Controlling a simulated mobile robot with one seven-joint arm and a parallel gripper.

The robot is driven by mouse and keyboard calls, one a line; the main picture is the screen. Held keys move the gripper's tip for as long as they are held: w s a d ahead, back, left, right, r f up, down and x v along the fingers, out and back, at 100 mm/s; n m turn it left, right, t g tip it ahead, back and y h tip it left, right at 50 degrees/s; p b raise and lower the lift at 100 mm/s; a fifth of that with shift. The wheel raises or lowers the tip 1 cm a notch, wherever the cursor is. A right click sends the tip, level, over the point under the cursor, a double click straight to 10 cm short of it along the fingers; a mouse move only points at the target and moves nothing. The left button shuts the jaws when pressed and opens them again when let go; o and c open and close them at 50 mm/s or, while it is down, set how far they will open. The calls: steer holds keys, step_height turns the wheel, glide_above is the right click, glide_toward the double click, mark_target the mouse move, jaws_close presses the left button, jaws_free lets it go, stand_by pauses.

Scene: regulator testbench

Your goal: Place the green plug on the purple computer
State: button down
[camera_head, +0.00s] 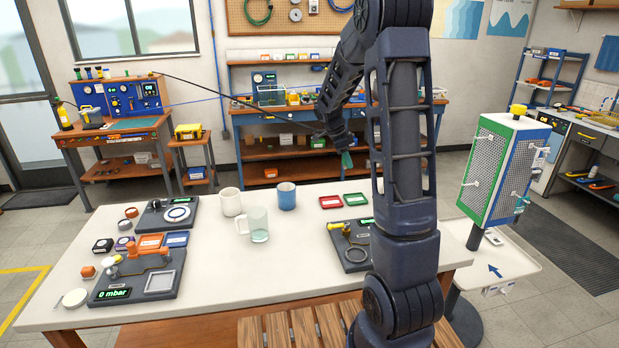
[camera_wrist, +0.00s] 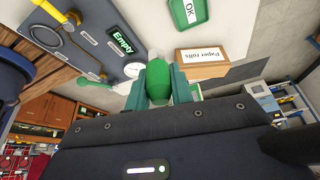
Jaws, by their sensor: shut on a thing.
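The green plug (camera_wrist: 158,80) is a rounded green piece between the teal fingers of my gripper (camera_wrist: 160,88) in the wrist view. My gripper is shut on it, and the fingers hide its sides. In the head view my gripper (camera_head: 346,160) hangs in the air above the far side of the white table, with teal fingertips; the plug cannot be made out there.
The white table (camera_head: 215,292) holds a device reading 0 mbar (camera_head: 135,278), mugs (camera_head: 287,195), trays (camera_head: 355,199) and another grey device (camera_head: 349,246). A green and blue perforated tower (camera_head: 495,170) stands right. The wrist view shows an Empty display (camera_wrist: 122,40) and a paper rolls box (camera_wrist: 203,62).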

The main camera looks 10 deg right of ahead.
steer(key=shift+r, duration=0.2)
steer(key=shift+w, duration=0.1)
steer(key=shift+w+a, duration=0.2)
steer(key=shift+a, duration=0.15)
steer(key=w+a+r+n+t, duration=0.1)
steer(key=w+a+n, duration=0.25)
steer(key=a, duration=0.95)
steer(key=w+a+r+n+t, duration=0.15)
steer(key=w+a, duration=0.25)
steer(key=a, duration=0.9)
steer(key=w+a+n+t, duration=0.1)
steer(key=w+a+n, duration=0.3)
steer(key=a, duration=0.9)
steer(key=n+t+y, duration=0.2)
steer(key=n+y, duration=0.1)
steer(key=n, duration=0.5)
glide_above(128, 237)
steer(key=s, duration=0.1)
steer(key=f, duration=1.9)
steer(key=shift+s+a+f, duration=0.15)
steer(key=shift+a+f, duration=0.2)
steer(key=shift+f, duration=0.15)
